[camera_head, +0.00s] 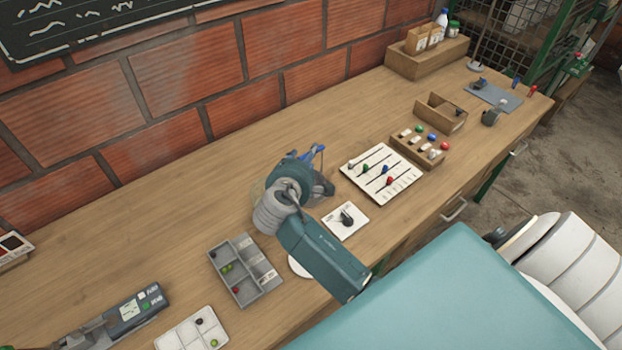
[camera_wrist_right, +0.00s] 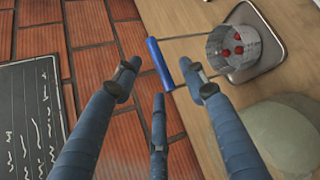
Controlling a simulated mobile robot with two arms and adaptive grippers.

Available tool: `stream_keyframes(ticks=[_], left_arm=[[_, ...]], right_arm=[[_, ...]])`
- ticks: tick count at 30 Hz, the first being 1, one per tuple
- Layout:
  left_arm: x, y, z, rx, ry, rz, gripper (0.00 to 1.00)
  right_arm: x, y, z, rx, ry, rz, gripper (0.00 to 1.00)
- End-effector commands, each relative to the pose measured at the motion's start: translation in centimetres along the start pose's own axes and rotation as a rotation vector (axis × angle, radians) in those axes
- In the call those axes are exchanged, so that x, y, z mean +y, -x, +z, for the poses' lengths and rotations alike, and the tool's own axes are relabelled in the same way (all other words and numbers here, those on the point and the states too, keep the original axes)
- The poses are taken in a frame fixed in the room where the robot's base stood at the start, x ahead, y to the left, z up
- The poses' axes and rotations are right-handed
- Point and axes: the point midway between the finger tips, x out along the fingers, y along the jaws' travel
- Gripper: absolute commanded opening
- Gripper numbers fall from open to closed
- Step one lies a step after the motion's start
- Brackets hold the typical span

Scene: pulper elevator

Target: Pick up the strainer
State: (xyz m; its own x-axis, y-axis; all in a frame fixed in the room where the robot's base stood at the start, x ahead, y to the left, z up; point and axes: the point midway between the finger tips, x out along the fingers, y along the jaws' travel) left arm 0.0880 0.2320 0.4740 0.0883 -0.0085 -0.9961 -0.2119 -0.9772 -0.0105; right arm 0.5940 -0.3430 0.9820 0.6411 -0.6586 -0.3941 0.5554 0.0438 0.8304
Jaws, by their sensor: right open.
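The strainer is a metal mesh basket (camera_wrist_right: 232,52) with thin wire arms and a blue bar handle (camera_wrist_right: 160,65); a few red pieces lie inside. In the head view only a blue bit of its handle (camera_head: 317,150) shows; the rest is hidden behind my right gripper (camera_head: 314,178). My right gripper is open in the wrist view (camera_wrist_right: 163,88). Its fingers are spread, with the blue handle seen between and beyond the tips. I cannot tell whether any finger touches it. My left gripper is not in view.
The basket is over a grey square tray (camera_wrist_right: 268,40). A rounded pale green-grey object (camera_wrist_right: 285,135) is near it. A grey divided tray (camera_head: 262,287), a white slotted board (camera_head: 372,190) and a small white plate (camera_head: 335,229) are on the wooden bench (camera_head: 120,235). A brick wall (camera_head: 185,85) runs behind.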

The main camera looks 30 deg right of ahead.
Motion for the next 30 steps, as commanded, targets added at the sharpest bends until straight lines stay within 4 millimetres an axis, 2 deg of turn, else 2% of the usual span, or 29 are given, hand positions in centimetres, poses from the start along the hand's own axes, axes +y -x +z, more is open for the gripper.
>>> stream_keyframes(ticks=[3,6,15,17,22,30], left_arm=[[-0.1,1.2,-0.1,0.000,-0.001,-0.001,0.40],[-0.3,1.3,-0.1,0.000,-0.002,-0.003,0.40],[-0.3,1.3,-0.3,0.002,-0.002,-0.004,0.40],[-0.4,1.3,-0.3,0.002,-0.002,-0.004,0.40],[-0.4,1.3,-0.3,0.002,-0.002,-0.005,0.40],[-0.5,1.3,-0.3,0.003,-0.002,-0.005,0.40]], right_arm=[[0.4,-1.9,0.2,-0.004,0.002,0.000,0.42],[0.3,-3.1,0.1,-0.002,0.001,0.001,0.42],[0.1,-3.8,0.0,0.000,-0.001,0.001,0.42],[0.1,-3.8,0.0,0.000,-0.001,0.001,0.34],[0.1,-3.7,0.0,0.000,-0.001,0.001,0.01],[0.1,-3.7,0.0,0.000,-0.001,0.001,0.00]])
